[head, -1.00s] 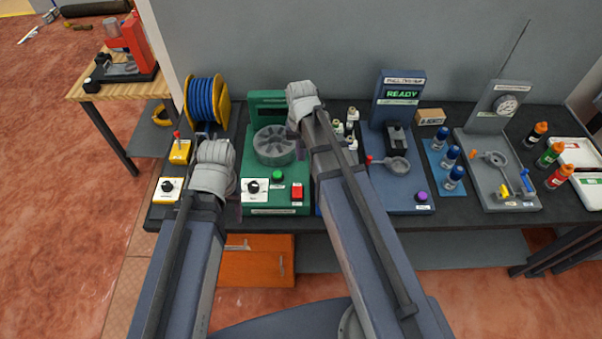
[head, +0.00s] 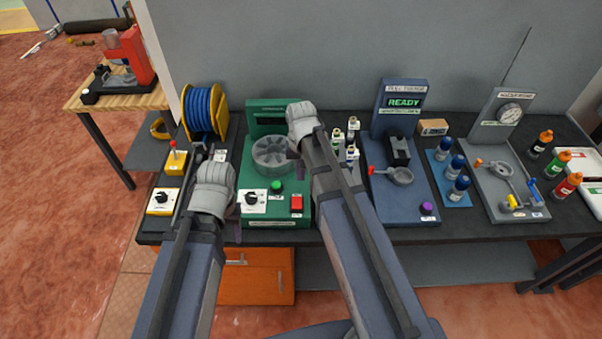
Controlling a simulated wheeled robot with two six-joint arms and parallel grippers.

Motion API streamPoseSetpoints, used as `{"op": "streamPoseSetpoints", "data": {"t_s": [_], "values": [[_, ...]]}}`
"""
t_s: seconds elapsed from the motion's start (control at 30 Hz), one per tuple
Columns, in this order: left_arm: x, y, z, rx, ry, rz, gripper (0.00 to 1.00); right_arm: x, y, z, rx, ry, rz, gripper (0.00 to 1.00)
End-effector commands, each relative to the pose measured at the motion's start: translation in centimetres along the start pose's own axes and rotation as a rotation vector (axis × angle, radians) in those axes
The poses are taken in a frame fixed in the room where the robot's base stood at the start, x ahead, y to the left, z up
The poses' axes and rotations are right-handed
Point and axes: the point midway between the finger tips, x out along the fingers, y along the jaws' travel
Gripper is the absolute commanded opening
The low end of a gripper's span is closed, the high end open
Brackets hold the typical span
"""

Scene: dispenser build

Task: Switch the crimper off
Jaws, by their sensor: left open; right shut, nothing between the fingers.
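No label that I can read names the crimper. A green machine (head: 251,170) stands in the middle left of the bench, with a grey compartmented wheel (head: 270,152), a black knob on a white plate (head: 253,201), a green button (head: 277,187) and a red switch (head: 296,203). A red press (head: 130,55) stands on the wooden table at the far left. My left gripper (head: 234,213) is open, just left of the knob plate and mostly hidden behind its wrist. My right gripper (head: 294,153) is shut and empty, at the right of the wheel, partly hidden by its arm.
Left of the green machine are a yellow box with a red lever (head: 175,160), a yellow box with a black knob (head: 163,200) and a blue hose reel (head: 205,110). A blue station (head: 403,205) reads READY. Several bottles stand further right.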

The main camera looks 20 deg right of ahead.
Motion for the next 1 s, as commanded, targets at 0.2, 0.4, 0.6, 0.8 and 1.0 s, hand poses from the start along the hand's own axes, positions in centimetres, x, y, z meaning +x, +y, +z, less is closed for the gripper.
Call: {"op": "streamPoseSetpoints", "data": {"t_s": [0.2, 0.4, 0.6, 0.8, 1.0], "values": [[3.8, 0.4, -0.2, 0.004, 0.000, -0.001, 0.60, 3.9, 0.0, 0.0, 0.000, 0.000, 0.000, 0.00], [6.5, 0.6, -0.4, 0.003, 0.000, -0.001, 0.60, 6.6, 0.0, 0.0, 0.000, 0.000, 0.000, 0.00], [8.5, 0.8, -0.5, 0.001, 0.000, -0.001, 0.60, 8.6, 0.0, 0.0, 0.000, 0.000, 0.000, 0.00], [8.9, 0.8, -0.5, 0.001, 0.000, -0.001, 0.60, 8.9, 0.0, 0.0, 0.000, 0.000, 0.000, 0.00], [8.8, 0.8, -0.5, 0.001, 0.000, -0.001, 0.60, 8.9, 0.0, 0.0, 0.000, 0.000, 0.000, 0.00]]}}
